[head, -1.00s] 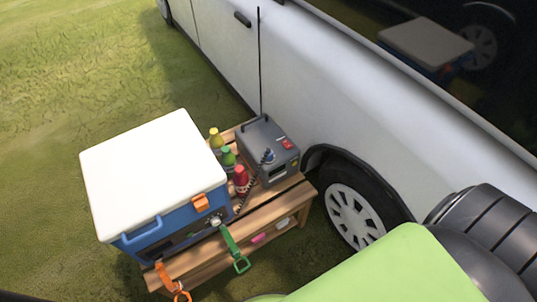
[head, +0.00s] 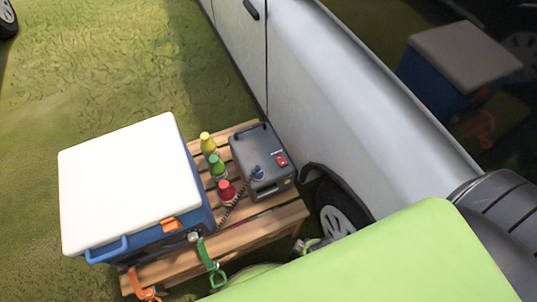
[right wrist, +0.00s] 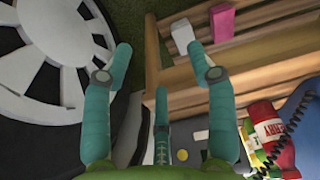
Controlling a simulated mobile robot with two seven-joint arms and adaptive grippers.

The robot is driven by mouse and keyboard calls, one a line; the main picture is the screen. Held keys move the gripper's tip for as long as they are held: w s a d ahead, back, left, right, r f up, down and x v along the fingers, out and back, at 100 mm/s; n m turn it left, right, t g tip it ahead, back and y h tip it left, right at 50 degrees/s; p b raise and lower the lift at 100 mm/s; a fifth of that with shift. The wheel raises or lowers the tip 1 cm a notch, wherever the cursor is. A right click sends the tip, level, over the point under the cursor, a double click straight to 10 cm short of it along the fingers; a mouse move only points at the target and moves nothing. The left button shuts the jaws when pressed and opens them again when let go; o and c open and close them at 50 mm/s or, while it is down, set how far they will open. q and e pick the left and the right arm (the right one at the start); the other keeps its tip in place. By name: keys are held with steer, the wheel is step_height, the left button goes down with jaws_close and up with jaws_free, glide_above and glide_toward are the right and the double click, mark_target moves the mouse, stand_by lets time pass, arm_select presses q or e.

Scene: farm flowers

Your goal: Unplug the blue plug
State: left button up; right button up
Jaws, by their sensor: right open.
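The blue plug (head: 257,173) sits on the front of the grey power box (head: 252,150), with a dark coiled cord running from it toward the bottles. The box stands at the right end of the wooden bench beside the vehicle. My right gripper (head: 311,245) shows only partly near the wheel, below and right of the box; my green arm hides the rest. In the right wrist view its teal fingers (right wrist: 160,60) are spread and empty. There the coiled cord (right wrist: 295,125) shows at the right, and the plug cannot be made out. My left gripper is out of view.
A blue cooler with a white lid (head: 130,185) fills the bench's left side. Yellow (head: 207,145), green (head: 217,167) and red (head: 227,191) bottles stand between cooler and box. The white vehicle (head: 330,100) closes off the right.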

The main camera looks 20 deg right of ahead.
steer(key=w+a+r+p, duration=0.1)
steer(key=w+a+r, duration=0.15)
steer(key=r, duration=0.45)
steer(key=w+a+r+n+t+y, duration=0.1)
steer(key=w+r, duration=0.3)
steer(key=r, duration=0.3)
steer(key=w+a+r+p, duration=0.1)
steer(key=w+r, duration=0.3)
steer(key=r, duration=0.3)
steer(key=w+a+r+n+g+y, duration=0.1)
steer(key=w+a+r+n+y, duration=0.1)
steer(key=a+n, duration=0.5)
steer(key=w+a+r+n+g+y, duration=0.1)
steer(key=w+a+r+n+y, duration=0.2)
steer(key=a, duration=0.7)
steer(key=n+h, duration=0.5)
steer(key=h, duration=0.1)
glide_above(258, 167)
steer(key=shift+g, duration=0.4)
step_height(258, 167, down, 5)
steer(key=shift+f, duration=0.15)
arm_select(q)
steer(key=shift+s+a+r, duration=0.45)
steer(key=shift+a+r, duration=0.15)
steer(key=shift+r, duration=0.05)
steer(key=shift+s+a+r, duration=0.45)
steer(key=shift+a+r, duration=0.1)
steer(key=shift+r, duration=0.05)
